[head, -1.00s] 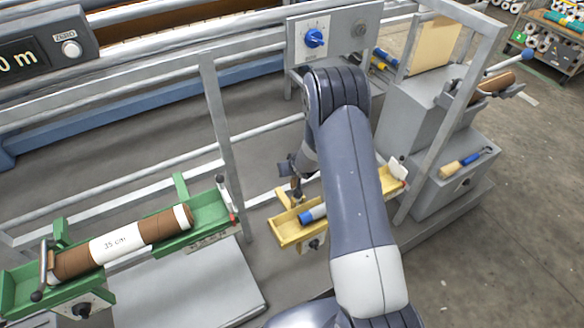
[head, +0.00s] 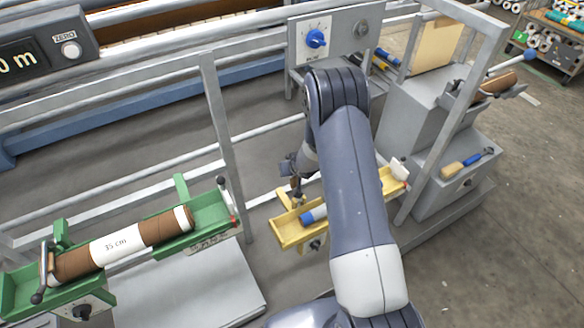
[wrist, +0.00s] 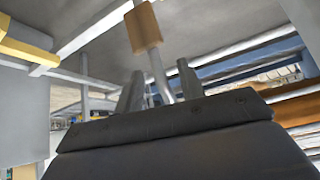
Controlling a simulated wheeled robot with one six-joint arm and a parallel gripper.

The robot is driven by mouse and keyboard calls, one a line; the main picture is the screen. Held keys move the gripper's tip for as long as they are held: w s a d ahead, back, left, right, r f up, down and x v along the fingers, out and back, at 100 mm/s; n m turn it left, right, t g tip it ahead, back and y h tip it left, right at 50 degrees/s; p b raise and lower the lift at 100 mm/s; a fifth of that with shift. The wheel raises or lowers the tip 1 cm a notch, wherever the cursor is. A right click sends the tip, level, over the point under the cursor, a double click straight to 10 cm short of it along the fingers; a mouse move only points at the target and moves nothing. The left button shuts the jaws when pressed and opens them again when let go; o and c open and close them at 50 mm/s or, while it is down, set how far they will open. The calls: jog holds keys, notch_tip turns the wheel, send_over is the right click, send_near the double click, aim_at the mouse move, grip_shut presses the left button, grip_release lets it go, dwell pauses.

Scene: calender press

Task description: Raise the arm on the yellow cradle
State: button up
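The yellow cradle (head: 290,237) stands in the middle of the head view, partly hidden behind my arm. A roll with a blue end (head: 308,216) lies in it. My gripper (head: 297,186) is at the cradle's left end, small and dark in the head view. In the wrist view my gripper (wrist: 160,88) has its two grey fingers apart. A pale rod (wrist: 158,72) with a brown block (wrist: 143,27) on its end shows between and beyond the fingers, with a gap visible beside it. I cannot tell whether a finger touches it.
A green cradle (head: 208,212) with a brown roll labelled 35 cm (head: 160,228) is at the left. A grey post (head: 218,120) stands between the cradles. A grey panel with a blue knob (head: 316,38) is behind my arm. A grey stepped cabinet (head: 425,125) is at the right.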

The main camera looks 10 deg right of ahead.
jog(key=p+v, duration=0.1)
jog(key=v, duration=0.9)
jog(key=shift+s+r, duration=0.25)
jog(key=shift+r, duration=0.1)
jog(key=shift+f, duration=0.1)
jog(key=b+x, duration=0.1)
jog(key=x, duration=0.9)
jog(key=shift+w+f, duration=0.25)
jog(key=shift+f, duration=0.05)
jog(key=shift+s+r, duration=0.1)
